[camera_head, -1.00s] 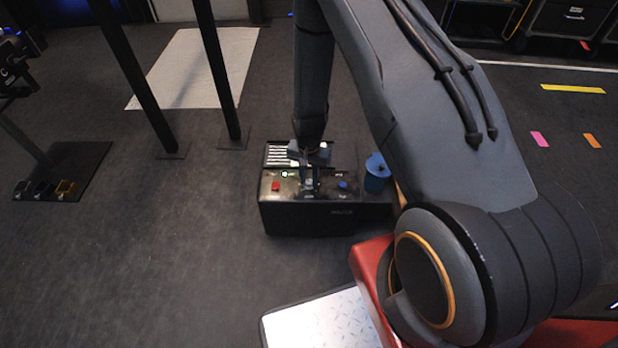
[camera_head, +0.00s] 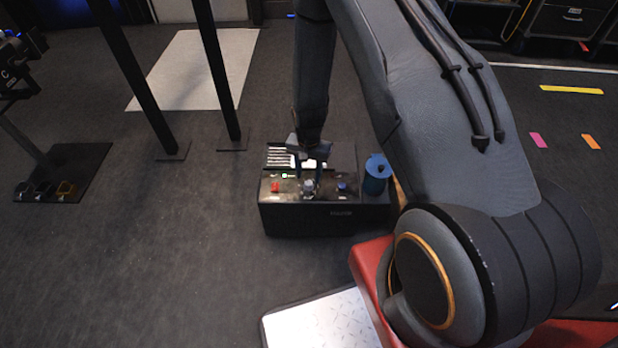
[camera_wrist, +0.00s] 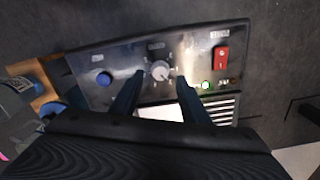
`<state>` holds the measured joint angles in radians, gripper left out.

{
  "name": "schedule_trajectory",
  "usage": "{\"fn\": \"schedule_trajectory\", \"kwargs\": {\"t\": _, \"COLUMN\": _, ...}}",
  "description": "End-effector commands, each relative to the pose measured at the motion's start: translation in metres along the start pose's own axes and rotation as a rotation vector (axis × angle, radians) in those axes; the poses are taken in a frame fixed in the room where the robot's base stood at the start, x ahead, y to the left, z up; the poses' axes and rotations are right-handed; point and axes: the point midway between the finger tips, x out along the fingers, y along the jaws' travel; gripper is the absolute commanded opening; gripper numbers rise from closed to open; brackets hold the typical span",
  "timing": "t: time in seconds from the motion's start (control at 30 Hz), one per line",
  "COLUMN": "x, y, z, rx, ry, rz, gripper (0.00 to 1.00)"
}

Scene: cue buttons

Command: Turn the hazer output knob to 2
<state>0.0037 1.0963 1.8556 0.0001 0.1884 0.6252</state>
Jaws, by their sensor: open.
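The hazer (camera_head: 300,216) is a black box on the floor with a slanted control panel. Its grey round output knob (camera_head: 309,186) is in the middle of the panel, and it also shows in the wrist view (camera_wrist: 160,71) with scale marks around it. The number it points to is too small to read. My gripper (camera_head: 309,178) is open over the panel. In the wrist view its two fingertips (camera_wrist: 161,79) are spread on either side of the knob, with visible gaps and nothing held.
A red rocker switch (camera_wrist: 221,58) and a lit green lamp (camera_wrist: 206,85) sit on one side of the knob, a blue button (camera_wrist: 104,79) on the other. A white-slatted vent (camera_head: 280,157) is behind the panel. A blue-topped container (camera_head: 376,174) stands beside the hazer.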

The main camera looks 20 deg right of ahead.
Motion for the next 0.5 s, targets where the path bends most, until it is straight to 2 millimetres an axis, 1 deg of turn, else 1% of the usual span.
{"fn": "schedule_trajectory", "kwargs": {"t": 0.03, "x": -0.011, "y": 0.000, "z": -0.001, "rx": 0.000, "ry": 0.002, "rz": -0.001, "gripper": 0.41}}
{"fn": "schedule_trajectory", "kwargs": {"t": 0.2, "x": -0.035, "y": 0.000, "z": -0.001, "rx": 0.001, "ry": 0.001, "rz": -0.001, "gripper": 0.41}}
{"fn": "schedule_trajectory", "kwargs": {"t": 0.33, "x": -0.044, "y": 0.001, "z": -0.001, "rx": 0.001, "ry": 0.000, "rz": 0.000, "gripper": 0.41}}
{"fn": "schedule_trajectory", "kwargs": {"t": 0.5, "x": -0.046, "y": 0.001, "z": 0.000, "rx": 0.001, "ry": -0.001, "rz": 0.001, "gripper": 0.41}}
